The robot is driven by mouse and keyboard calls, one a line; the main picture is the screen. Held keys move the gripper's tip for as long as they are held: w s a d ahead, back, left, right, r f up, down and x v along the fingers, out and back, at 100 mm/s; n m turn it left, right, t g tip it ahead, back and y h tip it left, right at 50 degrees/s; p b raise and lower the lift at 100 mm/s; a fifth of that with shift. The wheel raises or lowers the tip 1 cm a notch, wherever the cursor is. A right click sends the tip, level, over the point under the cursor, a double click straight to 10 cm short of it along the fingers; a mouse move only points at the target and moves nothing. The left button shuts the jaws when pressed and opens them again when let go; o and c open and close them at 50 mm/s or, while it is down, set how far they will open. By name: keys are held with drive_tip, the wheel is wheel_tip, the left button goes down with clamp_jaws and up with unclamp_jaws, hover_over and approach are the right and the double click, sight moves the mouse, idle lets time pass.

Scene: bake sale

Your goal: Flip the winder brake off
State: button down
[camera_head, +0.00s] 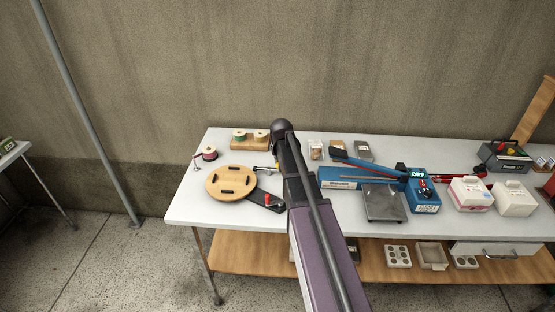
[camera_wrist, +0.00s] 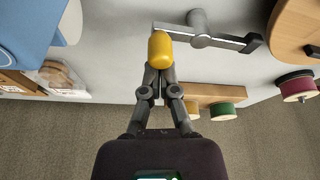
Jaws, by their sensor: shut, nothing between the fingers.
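A grey lever (camera_wrist: 225,41) with a rounded yellow knob (camera_wrist: 160,47) stands on the white table in the wrist view. It has a grey pivot post and a dark end at the right. My gripper (camera_wrist: 159,72) is shut and empty, its fingertips right at the knob; whether they touch it I cannot tell. A round wooden disc (camera_head: 231,181) with dark slots lies left of my arm in the head view, beside a black part with a red knob (camera_head: 267,199). The small grey lever (camera_head: 262,168) shows behind the disc. My arm hides the gripper in the head view.
Thread spools on a wooden block (camera_head: 248,144) and a dark red spool (camera_head: 209,154) stand behind the disc. A blue sealer (camera_head: 343,178), small boxes and a scale plate (camera_head: 383,203) are right of my arm. The table's front left (camera_head: 190,212) is clear.

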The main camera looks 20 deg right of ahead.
drive_tip(key=shift+d, duration=0.15)
drive_tip(key=shift+w, duration=0.1)
drive_tip(key=shift+w+a, duration=0.3)
drive_tip(key=shift+w, duration=0.3)
idle(0.3)
drive_tip(key=shift+w, duration=0.15)
drive_tip(key=shift+w+d, duration=0.2)
drive_tip(key=shift+w, duration=0.3)
drive_tip(key=w, duration=0.1)
drive_tip(key=w+d, duration=0.1)
drive_tip(key=shift+w+r, duration=0.2)
drive_tip(key=shift+w, duration=0.15)
drive_tip(key=p+v, duration=0.3)
drive_tip(key=shift+s+f, duration=0.1)
drive_tip(key=shift+s, duration=0.05)
drive_tip(key=p+v, duration=0.6)
drive_tip(key=shift+a+r, duration=0.25)
drive_tip(key=shift+r, duration=0.15)
